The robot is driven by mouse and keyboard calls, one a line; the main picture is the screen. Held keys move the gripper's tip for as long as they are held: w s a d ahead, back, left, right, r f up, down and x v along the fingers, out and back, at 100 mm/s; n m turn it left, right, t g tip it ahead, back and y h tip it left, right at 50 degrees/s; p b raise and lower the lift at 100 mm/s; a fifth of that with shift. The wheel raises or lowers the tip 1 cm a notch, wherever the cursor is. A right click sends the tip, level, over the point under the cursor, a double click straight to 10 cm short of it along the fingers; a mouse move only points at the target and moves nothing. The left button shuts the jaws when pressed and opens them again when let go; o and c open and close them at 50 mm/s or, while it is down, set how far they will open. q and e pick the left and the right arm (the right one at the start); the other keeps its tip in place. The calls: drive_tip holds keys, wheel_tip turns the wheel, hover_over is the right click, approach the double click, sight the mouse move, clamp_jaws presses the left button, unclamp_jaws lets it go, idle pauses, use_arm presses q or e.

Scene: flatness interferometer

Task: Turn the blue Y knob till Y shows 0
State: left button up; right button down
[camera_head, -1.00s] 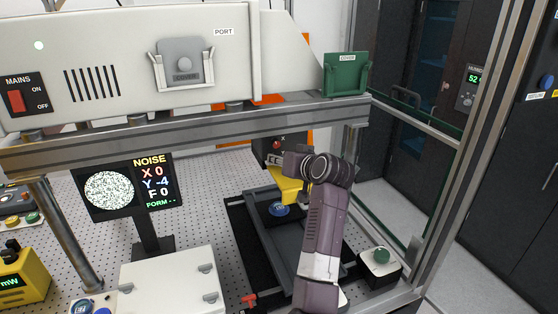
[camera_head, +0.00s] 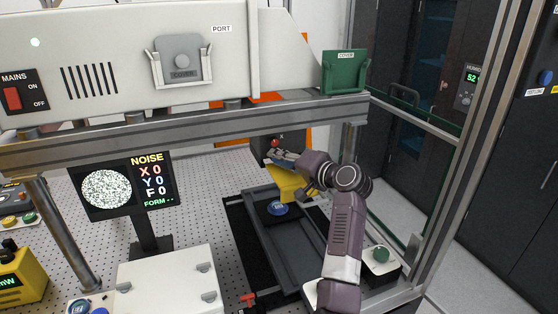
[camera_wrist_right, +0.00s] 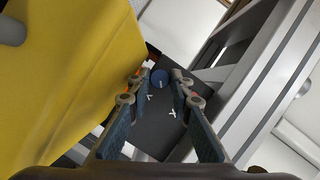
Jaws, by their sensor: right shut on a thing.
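The blue Y knob (camera_wrist_right: 159,78) sits on a dark panel and shows between my right fingertips in the right wrist view. My right gripper (camera_head: 273,155) is shut on it, reaching in from the right under the metal beam; in the head view the fingers hide the knob. The monitor (camera_head: 129,186) at the left reads X 0, Y 0 and F 0, with dashes after FORM and a speckled noise disc. My left gripper is not in view.
A red knob (camera_head: 275,143) sits beside the fingers. A yellow block (camera_head: 297,190) is just below my gripper. The metal beam (camera_head: 190,131) crosses above. A blue disc (camera_head: 277,208) lies on the dark stage below, and a green knob (camera_head: 380,254) stands at the right.

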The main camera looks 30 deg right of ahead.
drive_tip(key=shift+m, duration=0.3)
drive_tip(key=c, duration=1.7)
unclamp_jaws()
drive_tip(key=shift+c, duration=0.2)
drive_tip(key=shift+v, duration=4)
drive_tip(key=shift+f, duration=0.1)
